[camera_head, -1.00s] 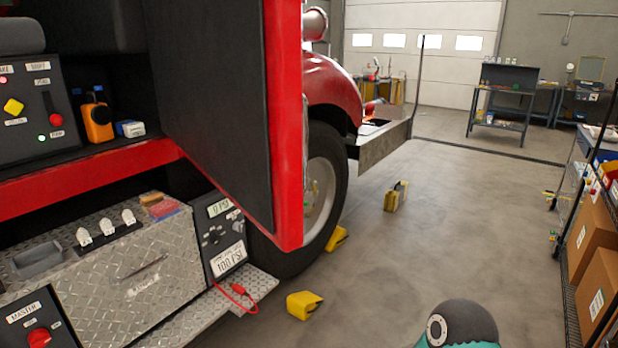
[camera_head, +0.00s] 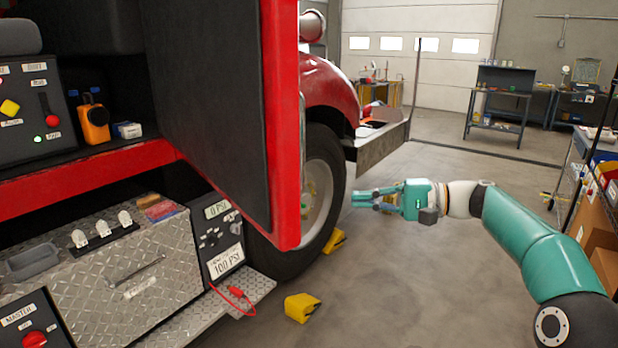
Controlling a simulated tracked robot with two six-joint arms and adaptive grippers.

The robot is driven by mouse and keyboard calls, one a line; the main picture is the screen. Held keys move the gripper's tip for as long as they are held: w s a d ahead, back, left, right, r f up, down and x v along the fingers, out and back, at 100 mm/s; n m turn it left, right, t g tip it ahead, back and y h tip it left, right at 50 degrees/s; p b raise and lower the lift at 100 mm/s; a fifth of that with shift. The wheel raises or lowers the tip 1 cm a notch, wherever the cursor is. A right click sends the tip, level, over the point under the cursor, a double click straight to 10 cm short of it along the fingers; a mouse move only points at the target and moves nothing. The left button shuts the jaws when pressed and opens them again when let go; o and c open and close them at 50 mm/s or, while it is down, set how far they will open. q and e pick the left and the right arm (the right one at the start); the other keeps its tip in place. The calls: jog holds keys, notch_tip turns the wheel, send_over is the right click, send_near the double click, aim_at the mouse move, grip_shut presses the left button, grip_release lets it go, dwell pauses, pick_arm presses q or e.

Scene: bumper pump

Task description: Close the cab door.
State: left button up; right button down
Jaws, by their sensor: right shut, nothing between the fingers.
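The cab door (camera_head: 212,105) stands open in the head view, swung out from the red truck, with a dark inner panel and a red edge. A grey vertical handle bar shows along its outer side. My right gripper (camera_head: 358,199) is to the right of the door's edge, apart from it, with its fingers pointing left towards the door and the wheel behind it. It is shut and empty. My left gripper is not in view.
The front wheel (camera_head: 322,190) and red fender lie behind the door. Yellow chocks (camera_head: 301,307) sit on the floor below. A diamond-plate step panel (camera_head: 140,275) juts out at lower left. A shelf cart with boxes (camera_head: 597,225) stands at right.

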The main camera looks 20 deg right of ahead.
jog(key=s+r+n+y, duration=0.2)
jog(key=s+r, duration=0.2)
jog(key=r, duration=0.3)
jog(key=s+a+x, duration=0.1)
jog(key=s+x, duration=0.1)
jog(key=x, duration=1)
jog(key=shift+a+f+g, duration=0.2)
jog(key=shift+f+g, duration=0.2)
jog(key=shift+f, duration=0.1)
